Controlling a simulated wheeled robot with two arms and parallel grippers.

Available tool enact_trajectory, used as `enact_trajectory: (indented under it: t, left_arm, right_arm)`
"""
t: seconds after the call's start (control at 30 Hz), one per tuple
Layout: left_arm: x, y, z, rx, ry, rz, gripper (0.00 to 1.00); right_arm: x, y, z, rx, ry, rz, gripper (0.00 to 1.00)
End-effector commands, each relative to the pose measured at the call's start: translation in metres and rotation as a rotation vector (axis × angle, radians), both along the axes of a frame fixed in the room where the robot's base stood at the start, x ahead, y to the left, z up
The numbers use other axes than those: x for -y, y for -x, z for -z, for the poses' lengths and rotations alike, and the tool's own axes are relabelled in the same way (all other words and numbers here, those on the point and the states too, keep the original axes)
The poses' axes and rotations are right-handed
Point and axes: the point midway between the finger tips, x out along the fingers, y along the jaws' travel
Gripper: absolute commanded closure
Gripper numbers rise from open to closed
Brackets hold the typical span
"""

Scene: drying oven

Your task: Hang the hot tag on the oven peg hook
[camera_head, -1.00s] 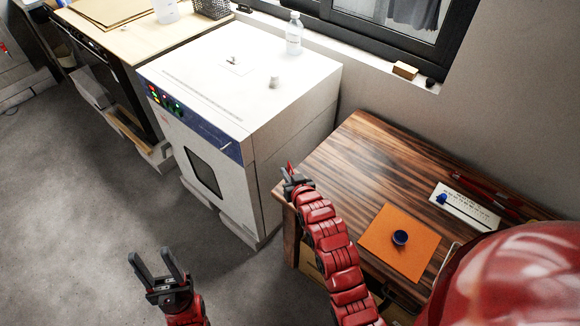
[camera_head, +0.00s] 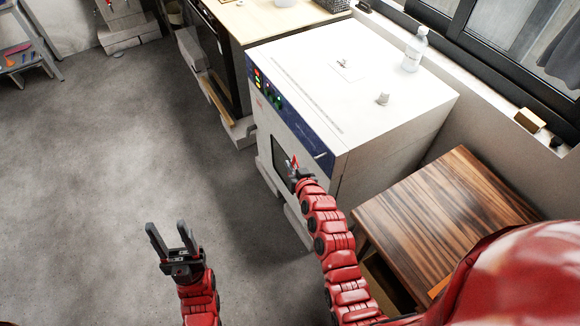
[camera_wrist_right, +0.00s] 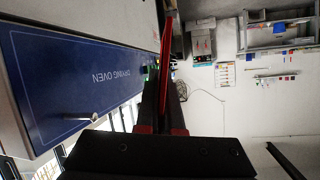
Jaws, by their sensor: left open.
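The white drying oven (camera_head: 385,75) stands at centre right, its blue front panel (camera_head: 300,130) carrying buttons and lights. In the right wrist view the blue panel (camera_wrist_right: 60,85) reads "DRYING OVEN" upside down, and a small metal peg (camera_wrist_right: 82,117) sticks out of it. My right gripper (camera_head: 296,174) is in front of the oven, shut on a thin red tag (camera_wrist_right: 165,70). The tag (camera_head: 294,160) shows small in the head view. In the wrist view it is seen edge-on, to the right of the peg and apart from it. My left gripper (camera_head: 170,234) is open and empty above the floor.
A wooden table (camera_head: 440,215) stands right of the oven. A clear bottle (camera_head: 415,50) and a small grey weight-like object (camera_head: 383,98) are on the oven top. A wooden counter (camera_head: 265,18) is behind on the left. The grey floor (camera_head: 100,170) is open on the left.

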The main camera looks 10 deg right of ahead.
Motion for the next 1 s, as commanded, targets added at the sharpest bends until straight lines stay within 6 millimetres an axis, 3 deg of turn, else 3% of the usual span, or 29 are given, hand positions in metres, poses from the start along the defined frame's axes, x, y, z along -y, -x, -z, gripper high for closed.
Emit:
enact_trajectory:
  t: [1.0]
  left_arm:
    - [0.000, 0.000, 0.051, 0.000, 0.000, 0.000, 0.50]
  right_arm:
    - [0.063, -0.023, 0.009, 0.001, 0.000, 0.001, 1.00]
